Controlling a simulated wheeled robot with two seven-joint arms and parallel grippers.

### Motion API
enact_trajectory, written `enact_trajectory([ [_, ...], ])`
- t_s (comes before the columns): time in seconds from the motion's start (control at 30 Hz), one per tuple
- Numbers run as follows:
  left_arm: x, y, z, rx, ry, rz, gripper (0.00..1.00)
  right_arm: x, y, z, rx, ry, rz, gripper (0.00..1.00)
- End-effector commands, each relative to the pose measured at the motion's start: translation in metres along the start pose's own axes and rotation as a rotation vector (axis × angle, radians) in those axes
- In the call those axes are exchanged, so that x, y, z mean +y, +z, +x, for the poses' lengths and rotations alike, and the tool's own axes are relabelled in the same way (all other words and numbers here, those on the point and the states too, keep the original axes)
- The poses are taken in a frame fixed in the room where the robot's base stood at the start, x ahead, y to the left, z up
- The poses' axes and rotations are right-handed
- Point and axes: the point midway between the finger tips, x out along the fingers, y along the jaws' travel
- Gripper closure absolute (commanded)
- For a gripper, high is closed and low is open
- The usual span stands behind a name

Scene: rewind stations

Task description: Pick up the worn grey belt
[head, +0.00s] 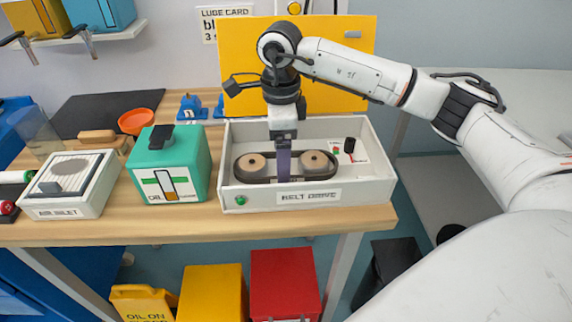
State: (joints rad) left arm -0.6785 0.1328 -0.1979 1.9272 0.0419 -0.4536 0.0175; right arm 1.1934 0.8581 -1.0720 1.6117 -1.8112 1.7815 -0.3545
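A dark grey belt (237,171) loops around two tan pulleys, a left one (251,163) and a right one (314,160), inside the white open box labelled BELT DRIVE (377,187). My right gripper (284,178) points straight down into the box, between the two pulleys. Its fingers reach down to about the front run of the belt and hide part of it. They show as one narrow dark shape, so I cannot tell whether they are apart or closed on the belt. My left gripper is not in view.
A green oil container (170,165) stands left of the box, then a white AIR INLET unit (70,185). An orange bowl (136,121) and blue parts (191,106) lie behind. A yellow panel (240,60) rises behind the box. Yellow and red bins (285,282) stand below.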

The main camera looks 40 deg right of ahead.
Motion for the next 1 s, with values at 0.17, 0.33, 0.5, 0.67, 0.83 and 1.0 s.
enact_trajectory([
  [0.17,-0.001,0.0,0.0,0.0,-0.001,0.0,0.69,0.0,0.0,0.0,0.0,0.0,0.0,0.33],
  [0.33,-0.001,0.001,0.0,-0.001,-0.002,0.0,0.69,0.0,0.0,-0.001,0.0,0.0,0.0,0.58],
  [0.5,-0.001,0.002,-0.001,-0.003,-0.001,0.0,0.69,0.0,0.0,-0.001,0.0,0.0,0.0,0.58],
  [0.67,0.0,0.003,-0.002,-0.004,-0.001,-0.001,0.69,-0.001,0.0,-0.012,-0.001,-0.002,0.001,0.58],
  [0.83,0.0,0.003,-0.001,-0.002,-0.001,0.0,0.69,-0.001,0.001,-0.045,-0.003,-0.004,0.001,0.58],
  [1.0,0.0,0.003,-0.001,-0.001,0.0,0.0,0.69,-0.001,0.001,-0.077,-0.002,-0.003,0.0,0.58],
])
